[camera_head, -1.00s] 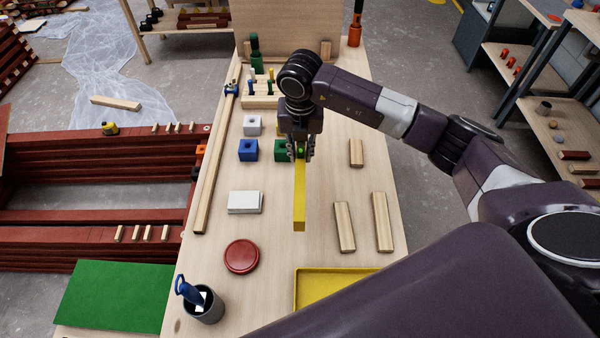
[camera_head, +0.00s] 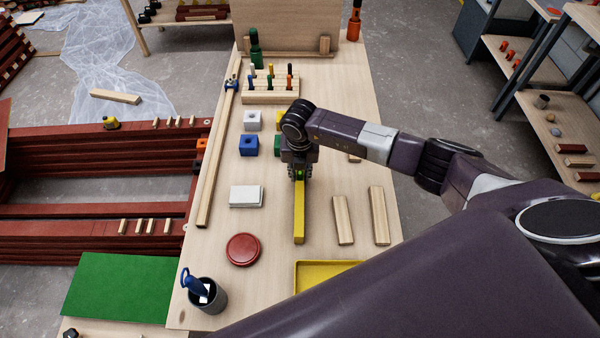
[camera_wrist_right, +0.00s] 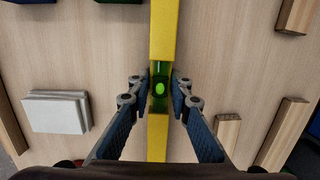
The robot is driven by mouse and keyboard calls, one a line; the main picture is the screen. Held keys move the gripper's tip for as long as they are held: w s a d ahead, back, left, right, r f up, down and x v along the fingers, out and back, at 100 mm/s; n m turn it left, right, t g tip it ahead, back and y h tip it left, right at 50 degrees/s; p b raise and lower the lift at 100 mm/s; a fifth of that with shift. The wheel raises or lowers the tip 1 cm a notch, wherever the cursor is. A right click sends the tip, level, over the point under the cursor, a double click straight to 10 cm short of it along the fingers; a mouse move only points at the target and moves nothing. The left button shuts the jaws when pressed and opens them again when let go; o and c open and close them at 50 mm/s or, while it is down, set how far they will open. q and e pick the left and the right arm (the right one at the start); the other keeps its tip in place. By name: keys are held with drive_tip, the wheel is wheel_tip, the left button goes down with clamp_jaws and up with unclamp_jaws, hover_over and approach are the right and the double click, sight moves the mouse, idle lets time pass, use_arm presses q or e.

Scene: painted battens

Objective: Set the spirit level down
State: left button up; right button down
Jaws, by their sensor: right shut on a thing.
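The yellow spirit level (camera_head: 299,222) points along the workbench (camera_head: 270,190) in the head view, with its near end towards me. My right gripper (camera_head: 299,176) is over its far part and shut on it. In the right wrist view the level (camera_wrist_right: 163,35) runs between the two fingers of the right gripper (camera_wrist_right: 160,92), which close on its green vial section from both sides. I cannot tell whether its underside touches the bench top. The left gripper is not in view.
A yellow tray (camera_head: 325,265), a red round lid (camera_head: 243,249), a white block (camera_head: 246,196) and wooden battens (camera_head: 343,220) surround the level. Blue (camera_head: 249,145) and white cubes (camera_head: 252,121) stand to its left. Bare bench lies close on both sides of it.

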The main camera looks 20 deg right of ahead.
sight(300, 176)
drive_tip(key=c, duration=1.8)
unclamp_jaws()
drive_tip(key=shift+f, duration=0.1)
drive_tip(key=shift+o, duration=0.2)
drive_tip(key=shift+r, duration=0.65)
wheel_tip(300, 176, up, 11)
drive_tip(key=s+b, duration=0.1)
drive_tip(key=b, duration=0.1)
drive_tip(key=shift+s+a, duration=0.2)
drive_tip(key=shift+a, duration=0.1)
